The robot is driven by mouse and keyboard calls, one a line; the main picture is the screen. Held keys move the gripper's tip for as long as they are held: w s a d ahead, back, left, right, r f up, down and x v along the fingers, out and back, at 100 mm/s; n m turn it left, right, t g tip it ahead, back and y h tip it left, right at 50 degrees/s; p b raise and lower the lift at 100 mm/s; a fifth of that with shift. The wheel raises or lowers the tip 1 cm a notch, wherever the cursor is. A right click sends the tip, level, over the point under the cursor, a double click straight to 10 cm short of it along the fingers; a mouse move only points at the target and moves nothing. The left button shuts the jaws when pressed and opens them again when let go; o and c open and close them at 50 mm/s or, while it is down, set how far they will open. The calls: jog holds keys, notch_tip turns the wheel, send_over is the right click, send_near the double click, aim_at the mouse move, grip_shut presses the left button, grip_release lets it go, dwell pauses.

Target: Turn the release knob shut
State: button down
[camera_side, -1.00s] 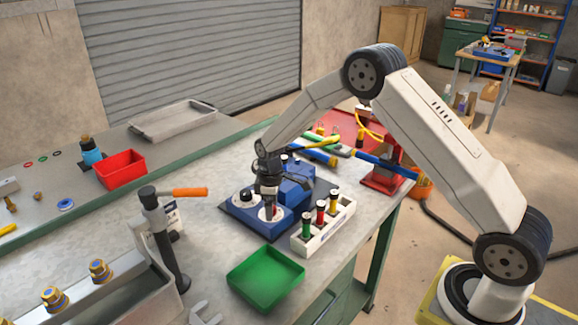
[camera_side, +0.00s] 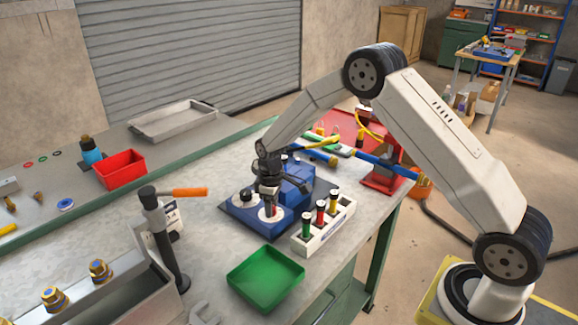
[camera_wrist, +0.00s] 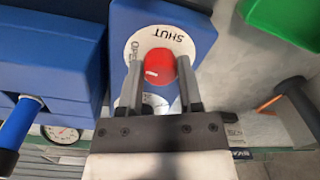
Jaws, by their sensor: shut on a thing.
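The release knob (camera_wrist: 160,66) is red and round-ended, with a short white mark on its left side in the wrist view. It sits on a white dial (camera_wrist: 183,42) lettered SHUT at the top and OPEN at the left. The dial is on top of a blue block (camera_wrist: 202,18), part of the blue unit (camera_side: 238,221) in the side view. My gripper (camera_wrist: 160,88) is shut on the knob, one finger on each side. In the side view my gripper (camera_side: 268,208) points straight down over the dial and mostly hides the knob.
A white rack (camera_side: 318,238) with green, red and yellow-banded plugs stands close on the right. A green tray (camera_side: 266,279) lies in front. A black post with an orange handle (camera_side: 190,192) stands to the left. A blue-handled lever (camera_wrist: 18,122) is near in the wrist view.

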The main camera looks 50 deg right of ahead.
jog(key=m, duration=1.2)
jog(key=shift+a, duration=0.1)
jog(key=m, duration=0.4)
jog(key=shift+t, duration=0.3)
jog(key=shift+c, duration=1.3)
grip_release()
jog(key=shift+s+r, duration=0.15)
jog(key=shift+r, duration=3.8)
